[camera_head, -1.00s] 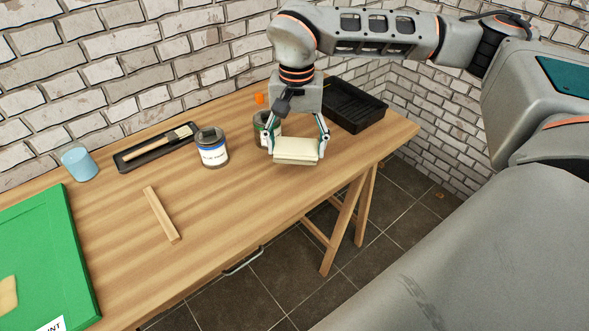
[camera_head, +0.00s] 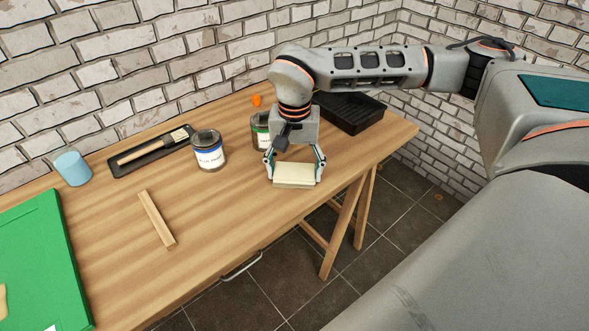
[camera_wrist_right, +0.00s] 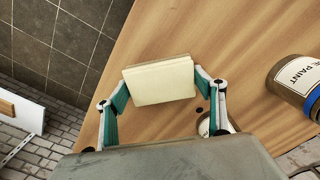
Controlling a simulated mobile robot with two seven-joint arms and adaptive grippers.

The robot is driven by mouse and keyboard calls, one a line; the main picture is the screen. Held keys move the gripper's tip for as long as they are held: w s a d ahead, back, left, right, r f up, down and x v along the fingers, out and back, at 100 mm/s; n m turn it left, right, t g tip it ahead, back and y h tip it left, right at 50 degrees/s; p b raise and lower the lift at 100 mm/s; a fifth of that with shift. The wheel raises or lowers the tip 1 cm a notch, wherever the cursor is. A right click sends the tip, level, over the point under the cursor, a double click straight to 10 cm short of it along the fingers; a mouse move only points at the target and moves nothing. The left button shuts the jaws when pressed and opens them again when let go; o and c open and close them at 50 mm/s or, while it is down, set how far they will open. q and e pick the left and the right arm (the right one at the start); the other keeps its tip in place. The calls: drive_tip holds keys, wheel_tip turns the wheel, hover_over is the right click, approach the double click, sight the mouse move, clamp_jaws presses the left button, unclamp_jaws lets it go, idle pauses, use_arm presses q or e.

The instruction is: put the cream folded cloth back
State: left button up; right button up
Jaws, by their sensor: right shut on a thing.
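The cream folded cloth (camera_head: 294,172) is a flat, pale block at the front right part of the wooden table. My right gripper (camera_head: 295,180) points down and is shut on the cloth, one finger at each end. In the right wrist view the cloth (camera_wrist_right: 160,84) lies between the two teal-and-grey fingers, over the wood near the table edge. I cannot tell whether its underside touches the table. My left gripper is not in view.
Behind the gripper stand a green-labelled can (camera_head: 260,132) and a black tray (camera_head: 352,112). To the left are a blue-labelled paint can (camera_head: 209,152), a brush tray (camera_head: 128,166), a blue cup (camera_head: 73,168), a wood stick (camera_head: 157,220) and a green board (camera_head: 40,260). The table front edge is close.

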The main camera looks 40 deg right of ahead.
sight(295, 172)
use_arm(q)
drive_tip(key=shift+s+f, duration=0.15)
use_arm(e)
drive_tip(key=o, duration=1)
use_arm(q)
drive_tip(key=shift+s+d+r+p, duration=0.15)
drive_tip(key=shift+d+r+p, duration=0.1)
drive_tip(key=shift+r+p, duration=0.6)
use_arm(e)
wheel_tip(295, 172, up, 12)
drive_tip(key=shift+r, duration=0.1)
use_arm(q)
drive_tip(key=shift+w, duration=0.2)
